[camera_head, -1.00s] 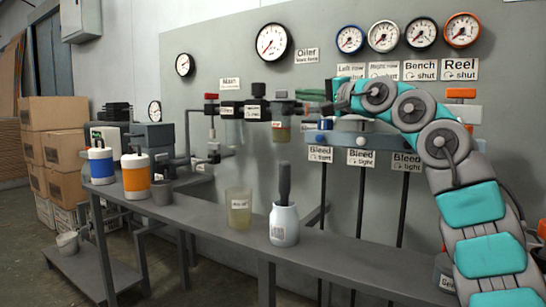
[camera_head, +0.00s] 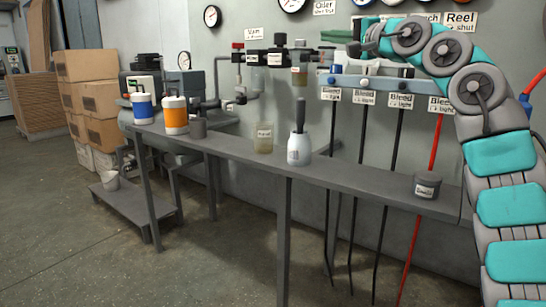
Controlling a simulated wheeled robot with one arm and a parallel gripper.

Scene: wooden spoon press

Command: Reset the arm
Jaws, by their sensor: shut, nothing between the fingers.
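My arm (camera_head: 505,155), grey with teal covers, rises along the right side and bends left at the top. My gripper (camera_head: 364,46) is at its left end, shut and empty, in front of the upper wall above the blue-grey manifold (camera_head: 375,86). Its fingers are small and seen from the side. A green item (camera_head: 338,36) shows just left of it; I cannot tell whether they touch.
Dark hoses and a red hose (camera_head: 422,205) hang from the manifold. The floor in front is clear.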

